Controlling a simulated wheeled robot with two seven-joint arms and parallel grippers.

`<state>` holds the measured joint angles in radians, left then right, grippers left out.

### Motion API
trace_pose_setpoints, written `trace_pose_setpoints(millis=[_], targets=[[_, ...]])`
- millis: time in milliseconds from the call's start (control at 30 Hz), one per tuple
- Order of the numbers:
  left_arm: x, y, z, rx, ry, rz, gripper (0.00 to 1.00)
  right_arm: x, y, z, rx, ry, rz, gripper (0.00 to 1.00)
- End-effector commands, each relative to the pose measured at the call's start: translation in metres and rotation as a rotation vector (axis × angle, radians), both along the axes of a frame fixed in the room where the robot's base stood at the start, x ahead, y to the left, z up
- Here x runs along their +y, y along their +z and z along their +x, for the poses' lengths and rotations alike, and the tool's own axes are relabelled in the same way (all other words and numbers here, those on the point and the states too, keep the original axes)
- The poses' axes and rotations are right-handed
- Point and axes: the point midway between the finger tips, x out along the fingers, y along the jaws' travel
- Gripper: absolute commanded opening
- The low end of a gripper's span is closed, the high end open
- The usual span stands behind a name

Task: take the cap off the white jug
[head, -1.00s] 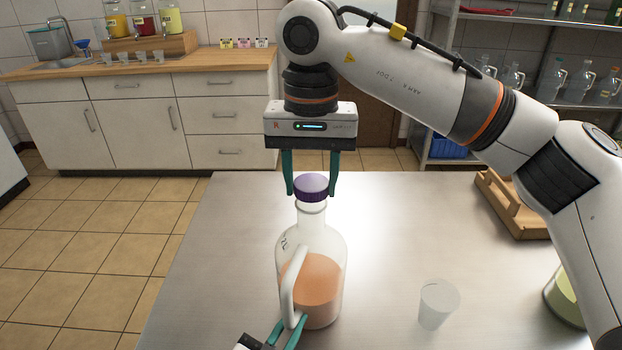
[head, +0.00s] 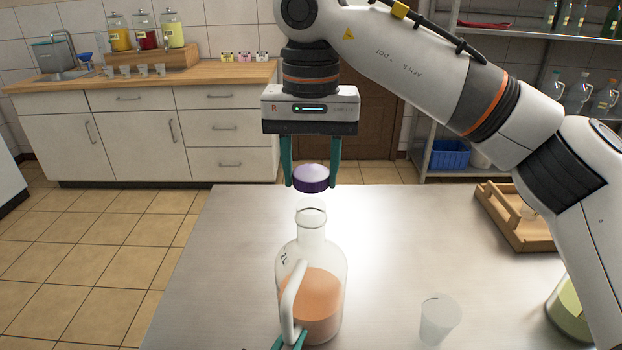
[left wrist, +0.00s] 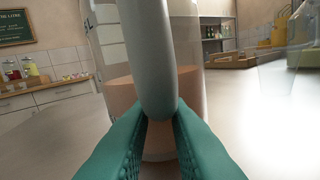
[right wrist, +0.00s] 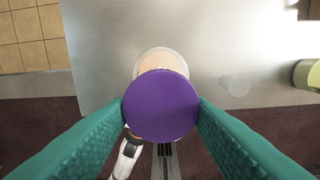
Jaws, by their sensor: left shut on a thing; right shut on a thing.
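The jug (head: 320,285) is see-through with a white handle (head: 292,300) and holds orange liquid. It stands upright on the metal table, its mouth open. The purple cap (head: 311,178) is held just above the neck, apart from it, by my right gripper (head: 311,182). The cap fills the space between the teal fingers in the right wrist view (right wrist: 160,105). My left gripper (head: 290,341) is low at the front of the jug, mostly out of the head view. In the left wrist view its fingers (left wrist: 160,125) are shut on the jug's handle.
A clear empty cup (head: 439,319) stands on the metal table (head: 420,240) to the right of the jug. A wooden tray (head: 515,225) lies at the far right. A container of yellow-green liquid (head: 570,308) stands at the right, partly behind my right arm.

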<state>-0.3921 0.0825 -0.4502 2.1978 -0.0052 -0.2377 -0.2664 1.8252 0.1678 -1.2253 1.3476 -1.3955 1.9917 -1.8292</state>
Motion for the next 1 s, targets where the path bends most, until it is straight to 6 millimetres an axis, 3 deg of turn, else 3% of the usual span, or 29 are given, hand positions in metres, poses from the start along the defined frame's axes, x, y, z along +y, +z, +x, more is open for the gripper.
trace_pose_setpoints(millis=[100, 300, 333, 467, 800, 1000], targets=[[0.0, -0.001, 0.0, 0.003, 0.001, 0.003, 0.0, 0.0, 0.012, 0.0, -0.001, -0.002, 0.001, 0.19], [0.0, -0.001, 0.0, 0.003, 0.001, 0.003, 0.0, 0.0, 0.014, 0.0, 0.0, -0.001, 0.0, 0.19], [0.0, -0.001, 0.0, 0.003, 0.001, 0.003, 0.19, 0.0, 0.014, 0.0, 0.0, -0.001, 0.0, 0.19], [0.0, -0.001, 0.0, 0.002, 0.001, 0.002, 0.4, 0.0, 0.013, 0.0, 0.0, -0.001, 0.0, 0.19], [0.001, -0.001, -0.002, 0.001, 0.0, 0.002, 0.41, 0.0, 0.013, 0.0, 0.0, -0.001, 0.0, 0.19], [0.013, -0.002, -0.026, 0.004, 0.0, 0.003, 0.41, 0.0, 0.011, 0.0, 0.0, -0.001, 0.0, 0.19]])
